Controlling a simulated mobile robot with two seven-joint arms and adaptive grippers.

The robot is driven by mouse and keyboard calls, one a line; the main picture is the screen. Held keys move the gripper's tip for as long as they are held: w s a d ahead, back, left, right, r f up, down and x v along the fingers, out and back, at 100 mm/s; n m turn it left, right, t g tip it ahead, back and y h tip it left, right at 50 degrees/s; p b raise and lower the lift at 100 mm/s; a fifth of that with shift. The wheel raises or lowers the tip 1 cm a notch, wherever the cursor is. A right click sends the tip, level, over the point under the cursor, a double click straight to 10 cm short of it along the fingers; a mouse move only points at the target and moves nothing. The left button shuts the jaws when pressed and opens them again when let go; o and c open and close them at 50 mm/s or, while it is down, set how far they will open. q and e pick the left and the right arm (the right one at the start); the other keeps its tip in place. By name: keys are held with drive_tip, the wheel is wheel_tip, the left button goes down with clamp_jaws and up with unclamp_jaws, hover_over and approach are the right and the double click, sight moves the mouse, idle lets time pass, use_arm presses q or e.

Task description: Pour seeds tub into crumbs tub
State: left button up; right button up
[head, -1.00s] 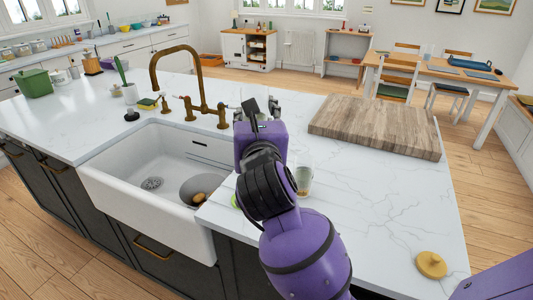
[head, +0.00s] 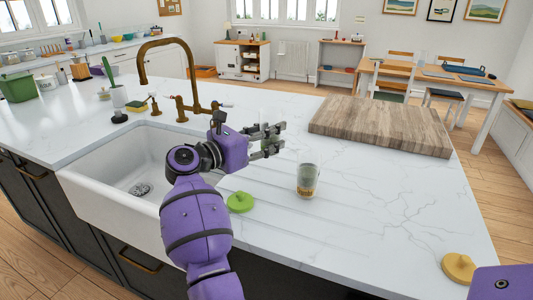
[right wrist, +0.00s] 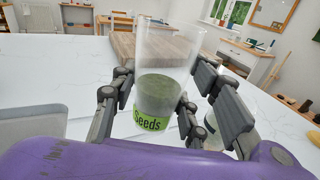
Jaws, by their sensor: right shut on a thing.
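My right gripper (head: 268,140) is shut on the clear seeds tub (right wrist: 165,90), above the counter at the sink's right edge. In the right wrist view the tub stands nearly upright between the fingers, its green "Seeds" label facing the camera. Dark green seeds fill its lower part; its upper part is empty and no lid shows. The crumbs tub (head: 308,181), clear with an orange-brown label, stands upright on the counter, right of and nearer than the gripper, apart from it. A part of a tub shows behind the right finger in the wrist view. My left gripper is out of view.
A green lid (head: 240,201) lies by the sink (head: 110,190), and a yellow lid (head: 459,267) near the counter's right edge. A wooden board (head: 380,124) lies at the back right. The brass faucet (head: 188,85) rises behind the sink. Counter right of the crumbs tub is clear.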

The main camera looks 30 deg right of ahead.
sight(272, 155)
wheel_tip(272, 155, down, 4)
drive_tip(key=shift+s+r+b, duration=0.15)
drive_tip(key=shift+r+b, duration=0.1)
drive_tip(key=shift+b, duration=0.05)
drive_tip(key=shift+s+m, duration=0.1)
drive_tip(key=shift+m, duration=0.2)
drive_tip(key=shift+s+d+r+m, duration=0.15)
drive_tip(key=shift+r+m, duration=0.05)
drive_tip(key=shift+m, duration=0.3)
drive_tip(key=shift+s+d+f+m+y, duration=0.25)
drive_tip(key=shift+s+m+y, duration=0.1)
drive_tip(key=shift+m, duration=0.35)
drive_tip(key=shift+s+d+r+m+p, duration=0.15)
drive_tip(key=shift+s+r+m+p, duration=0.25)
drive_tip(key=shift+r+m, duration=0.35)
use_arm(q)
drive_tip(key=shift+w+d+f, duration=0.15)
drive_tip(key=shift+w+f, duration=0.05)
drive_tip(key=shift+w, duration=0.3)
use_arm(e)
drive_tip(key=shift+s+d+r+m+t+y, duration=0.15)
drive_tip(key=shift+r+m+t+y, duration=0.3)
drive_tip(key=shift+r+m, duration=0.9)
drive_tip(key=shift+s+d+r+m+t+y, duration=0.1)
drive_tip(key=shift+s+r+m+t+y, duration=0.35)
drive_tip(key=shift+m, duration=1.7)
drive_tip(key=shift+s+d+r+m+t+y, duration=0.1)
drive_tip(key=shift+r+m+t+y, duration=0.3)
drive_tip(key=shift+r+m, duration=1)
